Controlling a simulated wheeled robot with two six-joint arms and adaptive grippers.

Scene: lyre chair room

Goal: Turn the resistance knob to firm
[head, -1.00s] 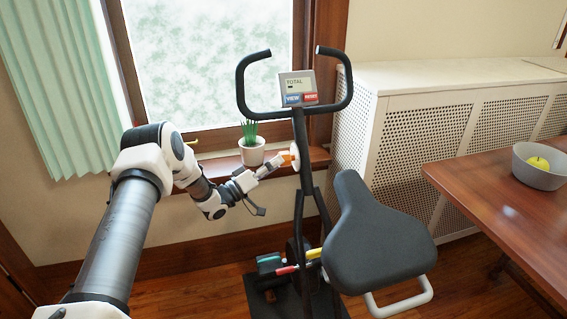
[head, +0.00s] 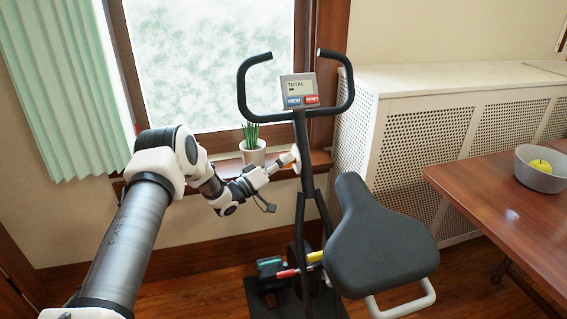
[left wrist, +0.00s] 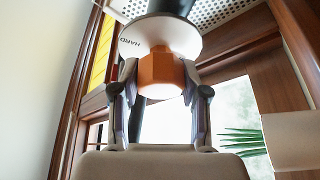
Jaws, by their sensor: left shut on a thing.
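The resistance knob is an orange faceted block (left wrist: 160,75) in front of a round white dial plate (left wrist: 172,38) on the exercise bike's dark post. The word HARD shows at the dial's left in the left wrist view. Which mark the knob points to cannot be told. My right gripper is not in view.
The bike's black handlebars (head: 243,88) and console (head: 299,91) stand above the knob, its seat (head: 375,235) to the right. A potted plant (head: 252,152) sits on the sill close behind my gripper. A wooden table (head: 510,205) with a bowl (head: 541,178) is at the right.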

